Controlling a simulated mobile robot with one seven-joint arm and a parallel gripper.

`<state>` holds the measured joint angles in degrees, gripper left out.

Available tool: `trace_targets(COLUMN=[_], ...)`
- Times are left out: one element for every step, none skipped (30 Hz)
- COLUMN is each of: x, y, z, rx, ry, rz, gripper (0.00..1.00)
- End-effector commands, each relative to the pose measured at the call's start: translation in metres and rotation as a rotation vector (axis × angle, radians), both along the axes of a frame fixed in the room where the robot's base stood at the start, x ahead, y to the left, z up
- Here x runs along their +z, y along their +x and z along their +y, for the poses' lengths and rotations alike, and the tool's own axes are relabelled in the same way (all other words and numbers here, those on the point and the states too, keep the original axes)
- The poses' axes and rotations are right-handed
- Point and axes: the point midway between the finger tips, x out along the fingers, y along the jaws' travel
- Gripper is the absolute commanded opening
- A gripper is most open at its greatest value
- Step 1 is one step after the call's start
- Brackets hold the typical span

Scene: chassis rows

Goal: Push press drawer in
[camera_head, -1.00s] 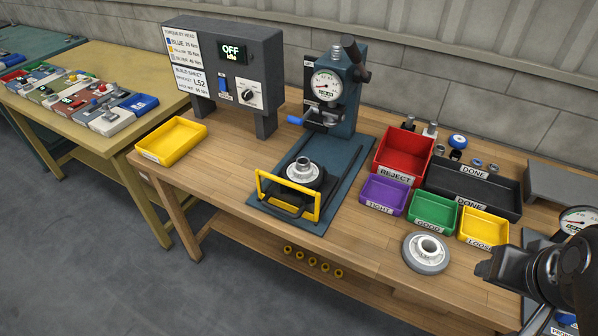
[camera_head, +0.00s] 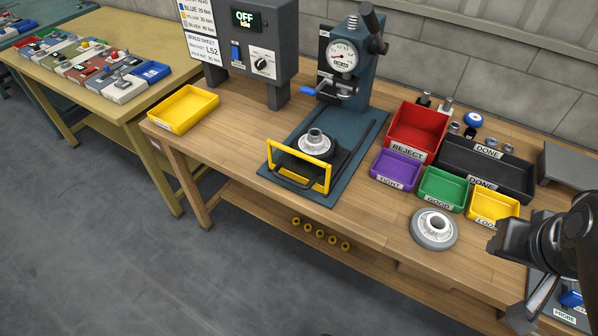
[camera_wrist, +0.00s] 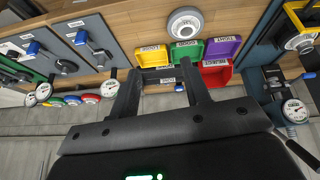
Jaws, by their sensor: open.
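The press (camera_head: 350,62) is a blue-grey column with a dial gauge and a blue-tipped lever, standing on a blue base plate (camera_head: 350,128). Its drawer, with a yellow frame handle (camera_head: 300,166), sits at the front of the plate, out from under the press head. A grey metal hub (camera_head: 315,142) rests on the drawer. In the wrist view the yellow handle (camera_wrist: 300,42) and the press gauge (camera_wrist: 293,108) show at the right. My gripper (camera_wrist: 158,80) is open and empty, its two fingers apart over the bench. In the head view my arm is at the lower right, away from the drawer.
A grey disc (camera_head: 434,229) lies on the bench right of the drawer. Purple (camera_head: 395,171), green (camera_head: 442,189), yellow and red (camera_head: 416,132) bins stand behind it. A control box (camera_head: 246,58) and yellow tray (camera_head: 183,108) are to the left. Bench between drawer and disc is clear.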

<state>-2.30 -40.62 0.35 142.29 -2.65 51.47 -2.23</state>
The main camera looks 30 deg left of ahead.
Motion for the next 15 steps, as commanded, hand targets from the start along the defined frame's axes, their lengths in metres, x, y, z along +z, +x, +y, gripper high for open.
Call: trace_targets(x=[-0.003, -0.004, -0.006, -0.007, -0.009, -0.011, -0.013, -0.015, -0.018, -0.020, -0.022, -0.026, -0.029, -0.031, -0.036], y=[0.008, 0.013, 0.021, 0.027, 0.033, 0.042, 0.048, 0.055, 0.063, 0.069, 0.075, 0.082, 0.088, 0.093, 0.099], z=[0.006, 0.009, 0.015, 0.020, 0.026, 0.034, 0.040, 0.048, 0.058, 0.066, 0.076, 0.088, 0.098, 0.109, 0.124], rx=[0.069, 0.120, 0.196, 0.256, 0.321, 0.407, 0.473, 0.538, 0.627, 0.693, 0.761, 0.851, 0.918, 0.985, 1.076], ry=[-0.048, -0.084, -0.138, -0.182, -0.227, -0.287, -0.332, -0.377, -0.437, -0.482, -0.527, -0.587, -0.632, -0.677, -0.738], rz=[0.022, 0.034, 0.049, 0.062, 0.075, 0.088, 0.100, 0.108, 0.120, 0.127, 0.134, 0.143, 0.147, 0.152, 0.157], gripper=[0.39, 0.36, 0.33, 0.31, 0.28, 0.25, 0.22, 0.20, 0.17, 0.14, 0.12, 0.09, 0.06, 0.04, 0.00])
